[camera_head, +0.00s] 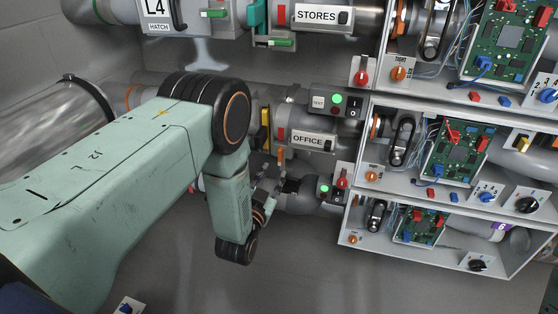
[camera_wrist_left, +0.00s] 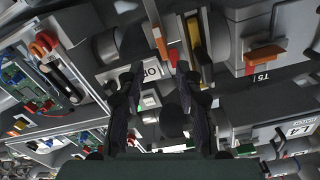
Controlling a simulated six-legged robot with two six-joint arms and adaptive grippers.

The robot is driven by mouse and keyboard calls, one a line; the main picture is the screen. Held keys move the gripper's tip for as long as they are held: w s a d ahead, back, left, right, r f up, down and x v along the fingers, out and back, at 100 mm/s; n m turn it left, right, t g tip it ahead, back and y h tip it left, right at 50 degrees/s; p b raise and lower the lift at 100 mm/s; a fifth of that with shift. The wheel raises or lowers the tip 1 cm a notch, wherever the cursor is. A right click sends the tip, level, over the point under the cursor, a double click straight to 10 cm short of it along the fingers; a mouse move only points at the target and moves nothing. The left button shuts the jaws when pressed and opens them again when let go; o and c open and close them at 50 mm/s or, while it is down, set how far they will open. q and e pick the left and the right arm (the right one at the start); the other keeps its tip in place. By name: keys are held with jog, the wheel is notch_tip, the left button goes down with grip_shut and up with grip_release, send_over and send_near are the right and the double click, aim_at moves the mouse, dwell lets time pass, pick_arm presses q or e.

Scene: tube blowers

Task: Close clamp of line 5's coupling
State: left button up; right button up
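My left gripper (camera_head: 274,190) is in front of the lower pipes, below the OFFICE plate (camera_head: 308,138). In the left wrist view its two dark fingers (camera_wrist_left: 157,78) are spread apart with nothing between them. The OFFICE plate (camera_wrist_left: 150,72) shows behind that gap, partly covered. I cannot tell for certain which part is line 5's coupling clamp; my left arm hides part of the middle pipe. My right gripper is not in view.
The STORES pipe (camera_head: 315,16) and L4 hatch (camera_head: 158,14) are above. Open shelves with circuit boards (camera_head: 455,152), knobs and belts fill the right side. A red-knobbed switch box (camera_head: 342,183) stands close right of the gripper. The floor below is clear.

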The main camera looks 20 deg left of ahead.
aim_at(279, 157)
pick_arm(q)
jog(key=w+n+b, duration=0.1)
jog(key=w, duration=0.1)
jog(key=w+n+b, duration=0.1)
jog(key=w, duration=0.1)
jog(key=w+n+b, duration=0.1)
jog(key=w, duration=0.2)
jog(key=shift+a+f+n, duration=0.15)
jog(key=shift+a+n, duration=0.15)
jog(key=shift+a, duration=0.1)
jog(key=shift+w, duration=0.45)
grip_shut()
